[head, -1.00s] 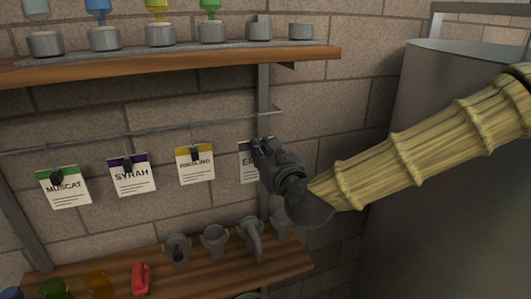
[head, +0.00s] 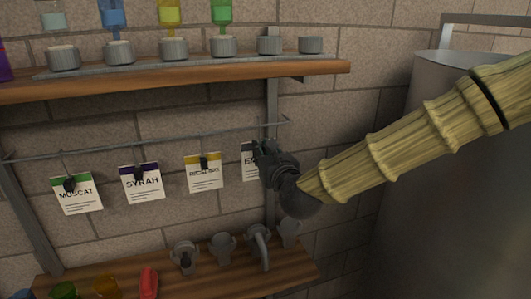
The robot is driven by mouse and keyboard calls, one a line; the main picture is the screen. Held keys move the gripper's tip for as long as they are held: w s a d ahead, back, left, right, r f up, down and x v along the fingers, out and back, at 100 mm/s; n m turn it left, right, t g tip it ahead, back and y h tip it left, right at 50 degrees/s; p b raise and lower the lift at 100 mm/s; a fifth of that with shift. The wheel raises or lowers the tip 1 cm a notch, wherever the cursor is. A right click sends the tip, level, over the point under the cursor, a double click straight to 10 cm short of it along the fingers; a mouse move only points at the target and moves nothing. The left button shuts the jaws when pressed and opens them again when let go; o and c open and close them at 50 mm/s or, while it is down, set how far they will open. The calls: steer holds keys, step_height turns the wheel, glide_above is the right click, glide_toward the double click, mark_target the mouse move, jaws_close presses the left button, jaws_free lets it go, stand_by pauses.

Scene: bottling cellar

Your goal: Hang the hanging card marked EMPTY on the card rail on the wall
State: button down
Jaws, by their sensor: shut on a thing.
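The card rail (head: 130,143) runs along the brick wall below the upper shelf. It holds the MUSCAT card (head: 78,196), the SYRAH card (head: 142,184) and the RIESLING card (head: 204,176), each hanging by a dark clip. My gripper (head: 261,154) is shut on a white card (head: 248,167) just right of the RIESLING card. Only its first letters show, seemingly "EM"; my fingers hide the rest. Its top edge is a little below the rail. I cannot tell whether its hook touches the rail.
The upper shelf (head: 180,79) with several bottles and grey cups is above the rail. A lower shelf (head: 215,274) holds grey fittings, a red item (head: 149,282) and coloured pieces.

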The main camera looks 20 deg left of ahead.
steer(key=shift+w+a+f+b, duration=0.25)
steer(key=shift+w+a+f, duration=0.35)
steer(key=shift+w+f, duration=0.2)
steer(key=shift+w+a+f+b, duration=0.25)
steer(key=shift+w+a+f, duration=0.35)
steer(key=shift+w, duration=0.3)
steer(key=shift+f, duration=0.1)
steer(key=c, duration=1.3)
jaws_free()
steer(key=shift+d, duration=0.1)
